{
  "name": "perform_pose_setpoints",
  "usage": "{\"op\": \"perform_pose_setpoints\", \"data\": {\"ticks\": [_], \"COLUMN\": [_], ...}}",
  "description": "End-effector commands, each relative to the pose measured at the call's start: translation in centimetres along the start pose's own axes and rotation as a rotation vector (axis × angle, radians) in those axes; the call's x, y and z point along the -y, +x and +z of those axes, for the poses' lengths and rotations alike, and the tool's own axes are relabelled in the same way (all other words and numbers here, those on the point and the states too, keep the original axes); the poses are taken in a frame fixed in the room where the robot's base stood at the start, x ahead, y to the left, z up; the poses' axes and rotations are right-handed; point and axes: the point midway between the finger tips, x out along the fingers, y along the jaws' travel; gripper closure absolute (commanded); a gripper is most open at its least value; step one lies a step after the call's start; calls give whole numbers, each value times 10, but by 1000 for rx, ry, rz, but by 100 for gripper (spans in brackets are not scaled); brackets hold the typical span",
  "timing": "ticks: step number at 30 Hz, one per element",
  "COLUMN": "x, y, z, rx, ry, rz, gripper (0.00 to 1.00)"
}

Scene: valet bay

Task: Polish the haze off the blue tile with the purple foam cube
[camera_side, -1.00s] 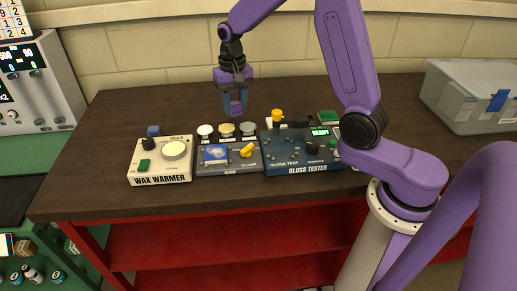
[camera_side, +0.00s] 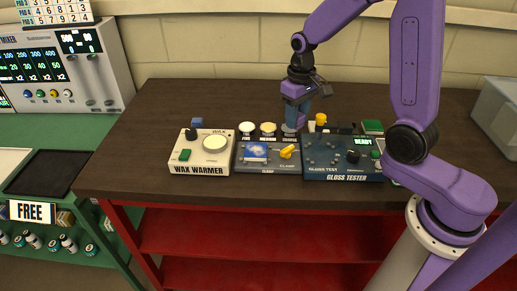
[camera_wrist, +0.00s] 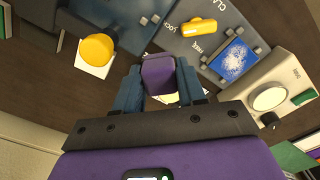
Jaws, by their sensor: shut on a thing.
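My gripper (camera_side: 297,119) is shut on the purple foam cube (camera_wrist: 158,75), which sits between the blue-grey fingertips in the wrist view. In the side view it is low at the back of the clamp unit, over the grey coarse disc (camera_side: 289,134). I cannot tell whether the cube touches the disc. The blue tile (camera_side: 257,150) sits in the clamp unit (camera_side: 267,167), in front and to the left of my gripper. In the wrist view the tile (camera_wrist: 226,65) carries a mottled white haze. The yellow clamp lever (camera_side: 288,151) lies beside it, near the word LOCK.
A white fine disc (camera_side: 247,127) and a tan medium disc (camera_side: 268,127) stand left of the coarse one. The wax warmer (camera_side: 190,164) is left of the clamp, the gloss tester (camera_side: 335,163) right. A yellow knob (camera_side: 320,119) stands close to my gripper's right.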

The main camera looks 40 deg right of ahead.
Motion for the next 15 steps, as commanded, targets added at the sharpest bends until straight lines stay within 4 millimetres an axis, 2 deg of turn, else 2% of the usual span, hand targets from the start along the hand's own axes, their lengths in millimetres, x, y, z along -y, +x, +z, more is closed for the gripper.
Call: {"op": "perform_pose_setpoints", "data": {"ticks": [5,8,12,15], "x": [14,38,79,105], "y": [-4,-10,-22,-29], "z": [-10,-24,-44,-52], "rx": [-2,-2,-3,-2], "ry": [-4,-8,-9,-7], "rz": [0,0,-1,0], "gripper": [85,85,85,85]}}
